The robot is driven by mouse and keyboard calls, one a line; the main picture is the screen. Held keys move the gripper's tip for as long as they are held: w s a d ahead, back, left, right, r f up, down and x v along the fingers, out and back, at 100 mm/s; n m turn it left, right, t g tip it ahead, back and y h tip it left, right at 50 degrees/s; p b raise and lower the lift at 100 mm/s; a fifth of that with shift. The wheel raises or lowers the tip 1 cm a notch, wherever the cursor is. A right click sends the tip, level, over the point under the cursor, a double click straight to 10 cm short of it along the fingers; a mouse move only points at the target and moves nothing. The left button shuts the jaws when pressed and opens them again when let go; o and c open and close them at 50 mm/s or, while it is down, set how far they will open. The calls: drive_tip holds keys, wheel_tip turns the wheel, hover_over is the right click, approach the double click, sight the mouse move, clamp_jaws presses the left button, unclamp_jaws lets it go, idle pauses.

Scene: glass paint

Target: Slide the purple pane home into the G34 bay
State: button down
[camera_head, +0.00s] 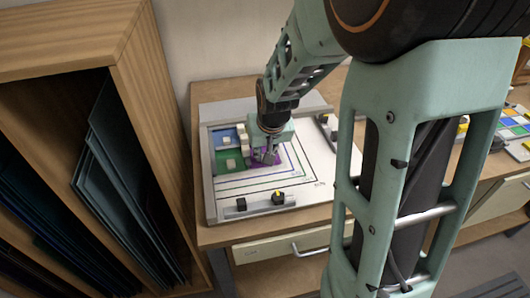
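My gripper (268,156) points down over the middle of the white board (317,165), at the purple pane (256,159). The arm and gripper hide part of the pane. The fingers are too small to tell if they are open, shut or touching the pane. The pane looks flat or nearly flat, right of a green pane (236,170) and a blue pane (222,134). Nested coloured outlines are drawn on the board around this area. Small dark lettering at the board's lower right is unreadable, so I cannot tell which outline is the G34 bay.
A wooden rack (150,110) with dark glass sheets stands close on the left. Pale blocks (243,137) stand beside the blue pane. A grey bar with dark knobs (260,203) lies along the board's front. My arm covers much of the right; coloured tiles (512,118) lie beyond it.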

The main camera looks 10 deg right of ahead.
drive_tip(key=shift+w+a, duration=0.15)
drive_tip(key=shift+w, duration=0.05)
drive_tip(key=c, duration=1.8)
unclamp_jaws()
drive_tip(key=shift+o, duration=0.2)
drive_tip(key=shift+s+r, duration=0.1)
drive_tip(key=shift+r+p, duration=2.35)
drive_tip(key=shift+r, duration=1.05)
